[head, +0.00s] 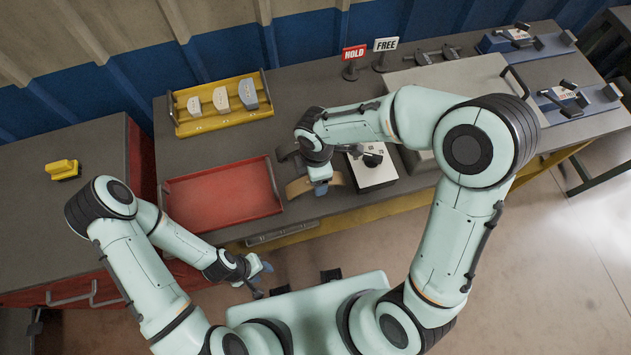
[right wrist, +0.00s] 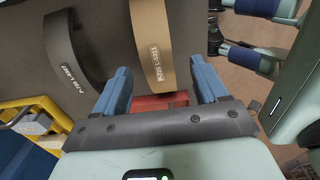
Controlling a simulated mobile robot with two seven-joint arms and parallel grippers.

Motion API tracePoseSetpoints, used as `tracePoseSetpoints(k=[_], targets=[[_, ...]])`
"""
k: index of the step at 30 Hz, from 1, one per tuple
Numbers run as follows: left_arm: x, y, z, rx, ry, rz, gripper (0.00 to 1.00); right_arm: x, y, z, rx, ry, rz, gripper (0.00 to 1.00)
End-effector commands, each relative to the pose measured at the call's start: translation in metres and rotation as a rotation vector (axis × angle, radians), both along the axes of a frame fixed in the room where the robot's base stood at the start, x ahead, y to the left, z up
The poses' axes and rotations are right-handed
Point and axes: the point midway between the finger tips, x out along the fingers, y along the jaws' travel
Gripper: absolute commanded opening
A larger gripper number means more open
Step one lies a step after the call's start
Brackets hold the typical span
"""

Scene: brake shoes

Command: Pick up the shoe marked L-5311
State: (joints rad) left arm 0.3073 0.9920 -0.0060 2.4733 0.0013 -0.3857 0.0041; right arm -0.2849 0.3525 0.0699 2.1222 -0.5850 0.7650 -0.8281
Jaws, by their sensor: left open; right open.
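A tan curved shoe (head: 298,187) lies on the grey bench right of the red tray. In the right wrist view, the tan shoe (right wrist: 155,45) bears a white label that seems to read L-5311, upside down and small. A dark curved shoe (right wrist: 72,55) lies beside it, with its own label; in the head view my right arm partly hides it. My right gripper (head: 320,188) is above the tan shoe, open. In its wrist view, the blue fingers (right wrist: 160,68) appear on either side of the shoe's labelled end; contact cannot be told. My left gripper (head: 262,270) is open and empty, in front of the bench.
The empty red tray (head: 225,192) is left of the shoes. A white box with a black knob (head: 378,178) stands close right of my right gripper. HOLD (head: 353,52) and FREE (head: 386,44) signs stand at the back.

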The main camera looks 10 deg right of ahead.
Motion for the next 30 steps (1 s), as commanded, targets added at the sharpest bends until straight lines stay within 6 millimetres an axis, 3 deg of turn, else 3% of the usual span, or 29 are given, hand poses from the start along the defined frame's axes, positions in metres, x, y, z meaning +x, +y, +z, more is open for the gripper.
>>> tracePoseSetpoints(k=[7,16,21,23,30], targets=[[-0.002,0.0,-0.003,0.0,0.002,0.0,0.43,0.002,0.001,-0.036,-0.001,0.002,0.001,0.72],[-0.002,0.0,-0.003,0.0,0.002,0.0,0.43,0.003,0.001,-0.041,0.0,-0.002,-0.001,0.72],[-0.002,0.0,-0.003,0.0,0.002,0.0,0.43,0.003,0.001,-0.04,0.0,-0.002,-0.001,0.17],[-0.002,0.0,-0.003,0.0,0.002,0.0,0.43,0.003,0.001,-0.04,0.0,-0.002,-0.001,0.0],[-0.002,0.0,-0.003,0.0,0.002,0.0,0.43,0.003,0.001,-0.038,0.001,-0.004,-0.001,0.0]])
